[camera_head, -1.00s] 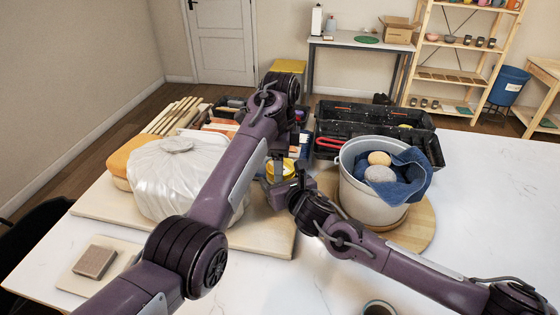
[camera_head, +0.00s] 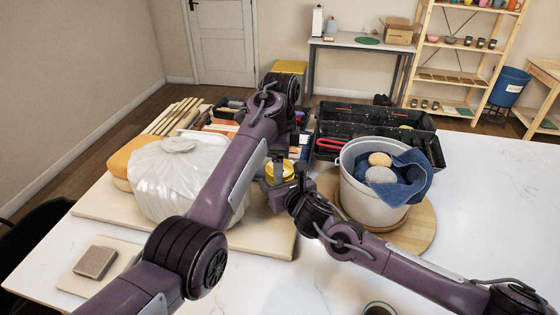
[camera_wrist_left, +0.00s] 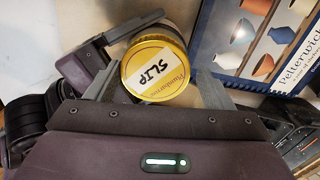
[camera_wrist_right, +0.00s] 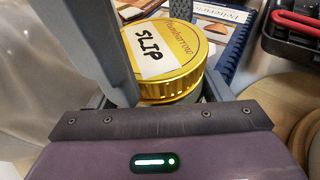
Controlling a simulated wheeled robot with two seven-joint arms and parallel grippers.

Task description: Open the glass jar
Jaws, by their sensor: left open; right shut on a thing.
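The glass jar's round gold lid (camera_head: 283,170) shows between my two grippers in the head view. My right gripper (camera_head: 284,192) comes in from the right and is shut on the jar, low beside the lid. The lid is also large in the right wrist view (camera_wrist_right: 168,58). It sits on the jar. Most of the glass is hidden.
A grey bucket (camera_head: 365,200) with a blue cloth and sponges stands just right of the jar. A plastic-wrapped clay lump (camera_head: 170,185) is at left. A black toolbox (camera_head: 335,125) and a book (camera_wrist_left: 265,45) lie behind. The right side of the table is clear.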

